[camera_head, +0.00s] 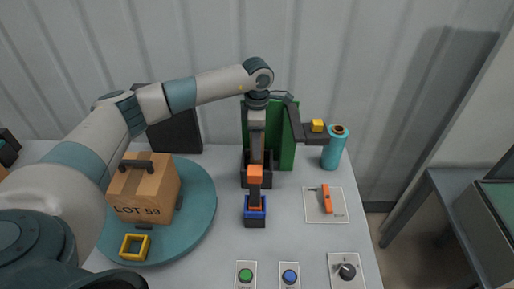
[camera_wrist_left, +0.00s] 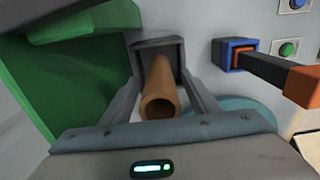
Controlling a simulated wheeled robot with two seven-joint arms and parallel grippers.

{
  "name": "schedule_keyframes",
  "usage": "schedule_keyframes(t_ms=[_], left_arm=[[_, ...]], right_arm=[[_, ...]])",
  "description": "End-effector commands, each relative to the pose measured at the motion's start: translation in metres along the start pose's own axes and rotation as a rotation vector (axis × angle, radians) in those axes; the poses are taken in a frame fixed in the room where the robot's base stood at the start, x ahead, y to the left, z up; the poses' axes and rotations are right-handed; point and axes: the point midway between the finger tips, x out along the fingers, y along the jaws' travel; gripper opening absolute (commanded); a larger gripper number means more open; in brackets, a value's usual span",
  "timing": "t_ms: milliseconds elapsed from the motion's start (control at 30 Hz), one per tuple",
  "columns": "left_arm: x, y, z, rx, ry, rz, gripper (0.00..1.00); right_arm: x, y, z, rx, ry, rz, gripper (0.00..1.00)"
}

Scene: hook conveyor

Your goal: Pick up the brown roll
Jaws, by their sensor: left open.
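The brown roll (camera_wrist_left: 160,92) is a hollow tube, seen end-on from above in the left wrist view. Its lower part goes into a dark grey square holder (camera_wrist_left: 143,43). My left gripper (camera_wrist_left: 163,76) is open, with one finger on each side of the roll. I cannot tell whether either finger touches it. In the head view my left gripper (camera_head: 256,143) points down over the dark holder (camera_head: 245,178), in front of the green panel (camera_head: 288,140), and the roll is mostly hidden there. My right gripper is not in view.
An orange-topped bar (camera_head: 255,174) stands up from a blue-rimmed box (camera_head: 255,219) close in front. A cardboard box (camera_head: 145,190) and yellow frame (camera_head: 134,247) sit on a teal disc (camera_head: 196,220). A teal roll (camera_head: 333,152) stands right. Switch plates and buttons line the table's right and front.

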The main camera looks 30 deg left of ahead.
Motion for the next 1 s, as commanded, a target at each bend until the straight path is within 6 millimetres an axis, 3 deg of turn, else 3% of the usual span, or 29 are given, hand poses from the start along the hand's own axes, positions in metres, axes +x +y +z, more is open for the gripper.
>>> schedule_keyframes(t_ms=[267, 433, 767, 1000], left_arm=[[0.0, 0.0, 0.0, 0.0, 0.0, 0.0, 0.52], [-0.001, 0.0, 0.0, 0.0, 0.0, 0.0, 0.12], [-0.002, 0.0, 0.0, 0.0, 0.0, 0.001, 0.1], [-0.018, 0.001, 0.001, 0.001, -0.002, 0.003, 0.1]], right_arm=[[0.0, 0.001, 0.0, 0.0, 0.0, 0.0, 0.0], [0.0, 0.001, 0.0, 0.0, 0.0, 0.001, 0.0], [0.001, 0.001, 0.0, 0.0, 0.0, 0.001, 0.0], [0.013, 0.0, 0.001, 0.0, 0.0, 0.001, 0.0]])
